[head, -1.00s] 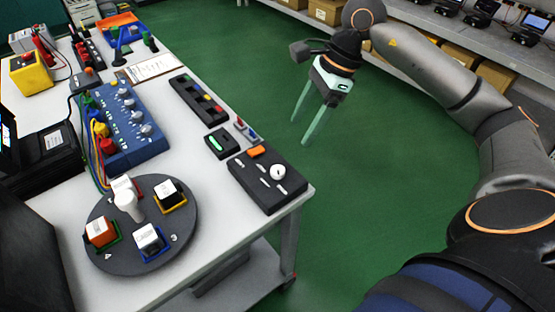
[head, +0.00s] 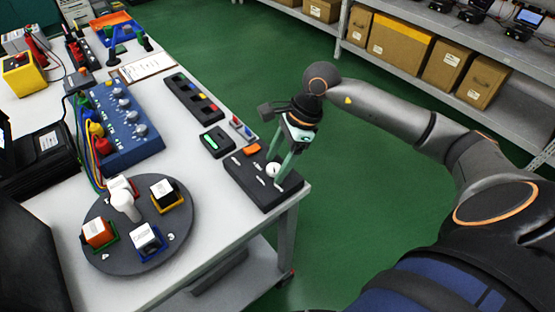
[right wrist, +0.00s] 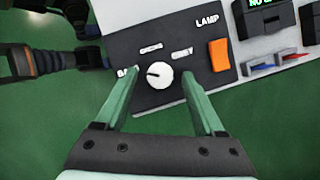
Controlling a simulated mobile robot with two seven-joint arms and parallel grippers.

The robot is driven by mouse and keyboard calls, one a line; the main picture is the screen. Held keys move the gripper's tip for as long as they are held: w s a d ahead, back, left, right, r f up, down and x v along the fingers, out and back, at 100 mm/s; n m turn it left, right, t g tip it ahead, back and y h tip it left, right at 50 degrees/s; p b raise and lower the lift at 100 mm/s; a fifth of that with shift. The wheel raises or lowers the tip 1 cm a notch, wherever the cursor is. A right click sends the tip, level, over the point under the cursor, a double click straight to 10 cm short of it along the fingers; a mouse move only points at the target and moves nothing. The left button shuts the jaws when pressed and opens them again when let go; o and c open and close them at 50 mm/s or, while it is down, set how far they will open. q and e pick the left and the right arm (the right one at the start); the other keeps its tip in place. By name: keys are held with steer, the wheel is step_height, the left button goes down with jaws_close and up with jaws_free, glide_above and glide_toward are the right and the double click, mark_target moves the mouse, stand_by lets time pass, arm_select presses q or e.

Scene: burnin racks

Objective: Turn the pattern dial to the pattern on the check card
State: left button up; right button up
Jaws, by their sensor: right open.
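The pattern dial (head: 272,169) is a small white round knob on a black panel box (head: 262,187) at the table's front right corner. My right gripper (head: 277,171) is open, pointing down over the box. In the right wrist view its two green fingers (right wrist: 160,80) stand on either side of the dial (right wrist: 159,74), with gaps visible. The dial's dark mark points left, towards a label partly hidden by the left finger. Other small labels surround it, too blurred to read surely. A white sheet (head: 148,67), possibly the check card, lies farther back on the table. My left gripper is out of view.
An orange switch (right wrist: 219,54) marked LAMP sits beside the dial. A small black display unit (head: 217,142) stands behind the box. A round grey turntable (head: 130,262) with several coloured blocks is to the left. Green floor lies open to the right.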

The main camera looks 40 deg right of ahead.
steer(key=shift+c, duration=0.2)
jaws_close()
